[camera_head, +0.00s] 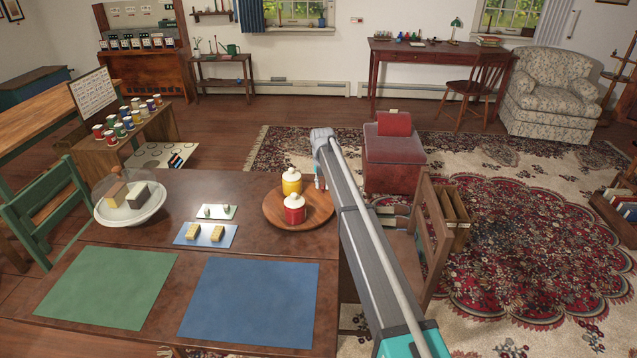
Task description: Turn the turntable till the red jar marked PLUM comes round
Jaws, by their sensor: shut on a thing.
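A round wooden turntable (272,212) stands on the dark wooden table, right of its middle. On it are a yellow jar (292,184) at the back and a red jar (294,210) in front, both with white lids. I cannot read a marking on either jar. A small patch of red, white and blue (319,178) shows at the turntable's right, mostly behind my arm; I cannot tell what it is. My arm covers the turntable's right edge. My gripper is hidden behind my arm, so its contact with anything does not show.
A green mat (108,287) and a blue mat (250,303) lie in front. Yellow blocks (193,231) on a blue card (206,243) and a glass-domed stand (130,215) are to the left. A wooden chair (432,240) stands close on the right.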

